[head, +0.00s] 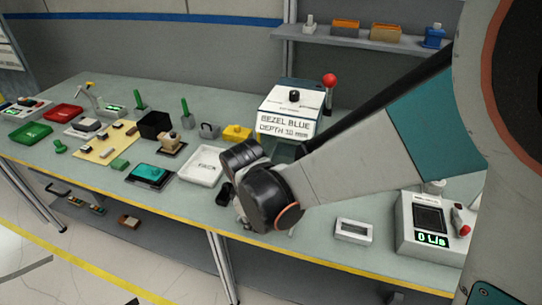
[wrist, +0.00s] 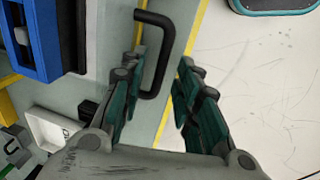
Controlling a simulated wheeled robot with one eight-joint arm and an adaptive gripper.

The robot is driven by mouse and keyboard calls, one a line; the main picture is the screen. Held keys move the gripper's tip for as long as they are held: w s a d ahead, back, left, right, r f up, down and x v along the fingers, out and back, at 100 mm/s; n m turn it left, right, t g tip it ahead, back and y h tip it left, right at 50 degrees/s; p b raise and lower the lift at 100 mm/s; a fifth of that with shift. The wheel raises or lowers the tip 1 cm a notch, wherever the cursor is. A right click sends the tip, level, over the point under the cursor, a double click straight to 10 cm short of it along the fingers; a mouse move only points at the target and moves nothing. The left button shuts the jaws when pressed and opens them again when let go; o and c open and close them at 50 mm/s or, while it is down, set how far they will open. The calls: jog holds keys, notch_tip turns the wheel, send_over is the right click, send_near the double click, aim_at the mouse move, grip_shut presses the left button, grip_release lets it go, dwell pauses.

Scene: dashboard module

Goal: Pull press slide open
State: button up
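The press (head: 288,108) stands on the bench in the head view, a white-topped box with a "BEZEL BLUE DEPTH 10 mm" label and a red ball lever. My arm hides its lower front. In the wrist view a black U-shaped handle (wrist: 166,50) extends over the yellow bench edge. A blue frame-like part (wrist: 42,40) lies at upper left; how it joins the handle is unclear. My gripper (wrist: 162,60) is open, one finger on each side of the handle's bar in the picture. Contact and height cannot be told. The head view hides the fingers behind my wrist.
A white tray (head: 203,166) lies left of my wrist. A grey open box (head: 353,231) and a display device (head: 430,222) stand to the right. Several parts and trays fill the left bench. Floor lies beyond the yellow edge.

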notch_tip(320, 180, up, 8)
jog(key=s, duration=0.1)
jog(key=shift+s+a, duration=0.25)
jog(key=shift+s, duration=0.1)
jog(key=shift+f, duration=0.15)
